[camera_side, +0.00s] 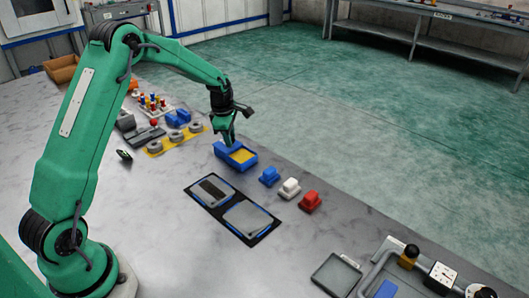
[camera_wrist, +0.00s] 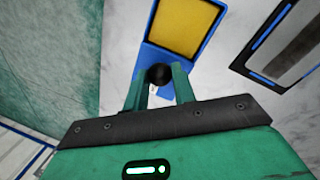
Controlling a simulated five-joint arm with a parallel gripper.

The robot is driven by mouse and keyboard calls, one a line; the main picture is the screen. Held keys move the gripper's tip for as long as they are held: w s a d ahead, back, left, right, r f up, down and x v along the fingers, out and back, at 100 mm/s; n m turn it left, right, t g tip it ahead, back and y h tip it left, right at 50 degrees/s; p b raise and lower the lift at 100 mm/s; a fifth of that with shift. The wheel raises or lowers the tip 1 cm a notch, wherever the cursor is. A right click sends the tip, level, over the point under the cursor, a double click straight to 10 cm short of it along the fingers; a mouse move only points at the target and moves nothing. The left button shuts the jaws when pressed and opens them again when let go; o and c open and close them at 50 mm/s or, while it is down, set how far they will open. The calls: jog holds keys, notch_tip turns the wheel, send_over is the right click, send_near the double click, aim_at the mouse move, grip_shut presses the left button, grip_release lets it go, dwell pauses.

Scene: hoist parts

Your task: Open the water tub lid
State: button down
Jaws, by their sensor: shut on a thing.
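A blue tub (camera_side: 247,163) with a flat yellow area (camera_side: 241,155) inside its rim sits on the table under my gripper. I cannot tell whether the yellow is a lid or contents. In the wrist view the blue tub (camera_wrist: 152,52) and yellow area (camera_wrist: 185,25) lie just beyond my fingertips. My gripper (camera_side: 229,141) points down at the tub's far left end. In the wrist view my gripper (camera_wrist: 160,80) is shut on a round black knob (camera_wrist: 158,74) at the tub's blue end. The knob's base is hidden by the fingers.
A black mat with two grey panels (camera_side: 246,218) lies nearby. Blue (camera_side: 269,176), white (camera_side: 290,188) and red (camera_side: 310,202) blocks stand to the right. Grey rings (camera_side: 175,136) on a yellow strip lie to the left. A grey tray (camera_side: 336,275) sits at the front right.

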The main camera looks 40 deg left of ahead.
aim_at(228, 149)
jog(key=c, duration=1.1)
grip_release()
jog(key=shift+c, duration=0.2)
notch_tip(228, 149, up, 8)
jog(key=s, duration=0.1)
jog(key=shift+s+d+f, duration=0.15)
jog(key=shift+s+d, duration=0.05)
